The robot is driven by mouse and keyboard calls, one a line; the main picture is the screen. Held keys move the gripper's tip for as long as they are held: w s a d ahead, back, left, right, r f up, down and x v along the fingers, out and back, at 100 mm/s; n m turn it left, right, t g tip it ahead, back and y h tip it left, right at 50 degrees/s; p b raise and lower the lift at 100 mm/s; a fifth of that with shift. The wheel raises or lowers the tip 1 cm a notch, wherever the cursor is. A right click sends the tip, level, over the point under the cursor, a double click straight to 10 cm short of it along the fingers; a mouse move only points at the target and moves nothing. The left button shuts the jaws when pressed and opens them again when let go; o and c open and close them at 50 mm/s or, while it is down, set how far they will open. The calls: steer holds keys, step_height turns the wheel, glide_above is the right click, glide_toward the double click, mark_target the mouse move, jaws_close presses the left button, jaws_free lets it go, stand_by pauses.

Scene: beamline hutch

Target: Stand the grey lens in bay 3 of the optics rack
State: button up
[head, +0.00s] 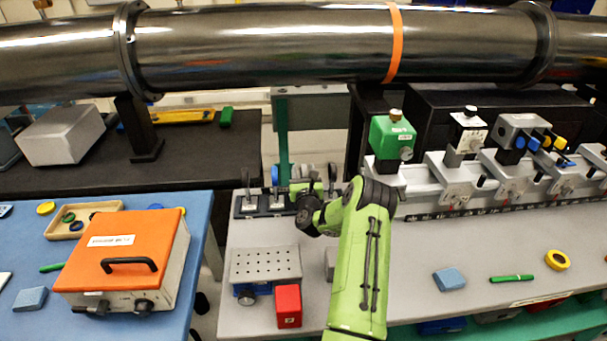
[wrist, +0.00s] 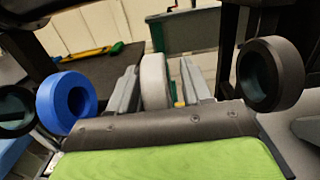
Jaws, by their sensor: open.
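The grey lens (wrist: 155,80) stands upright between the two fingers of my gripper (wrist: 159,70) in the wrist view. The fingers are open, one on each side of it; its lower edge is hidden behind my gripper. A blue ring-shaped lens (wrist: 67,104) is on its left and a black one (wrist: 270,75) on its right. In the head view the dark optics rack (head: 263,208) is at the left end of the grey bench, with my gripper (head: 305,187) over its right part. My arm hides much of the rack, and I cannot read the bay numbers.
A perforated stage (head: 265,264) and a red block (head: 288,305) stand in front of the rack. A green-topped mount (head: 391,138) and a rail of mounts (head: 510,180) are to the right. A large metal pipe (head: 260,45) crosses above.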

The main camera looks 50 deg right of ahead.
steer(key=b+v, duration=1.2)
steer(key=w+a+r+n+t+y, duration=0.1)
steer(key=w+a+r+n+y, duration=0.15)
steer(key=a+n, duration=0.25)
steer(key=w+a+r+n+t+y, duration=0.1)
steer(key=w+a+n+y, duration=0.15)
steer(key=a+n, duration=0.3)
steer(key=w+a+r+n+t+y, duration=0.1)
steer(key=w+a+r+n+y, duration=0.1)
steer(key=a+n+y, duration=0.25)
steer(key=s+a+r+n+g+y, duration=0.1)
steer(key=s+a+n+g+y, duration=0.1)
steer(key=a+n, duration=0.55)
steer(key=s+a+n+g+y, duration=0.2)
steer(key=a+n+y, duration=0.1)
steer(key=a+n, duration=0.4)
steer(key=s+a+n+g+h, duration=0.1)
steer(key=s+a+n+g, duration=0.1)
steer(key=s+n, duration=0.5)
steer(key=s+a+f+n+g+h, duration=0.1)
steer(key=s+n+g, duration=0.4)
steer(key=s, duration=1.3)
steer(key=shift+s+a+f+n+h, duration=0.2)
steer(key=shift+a+n+h, duration=0.25)
steer(key=shift+a+n, duration=0.6)
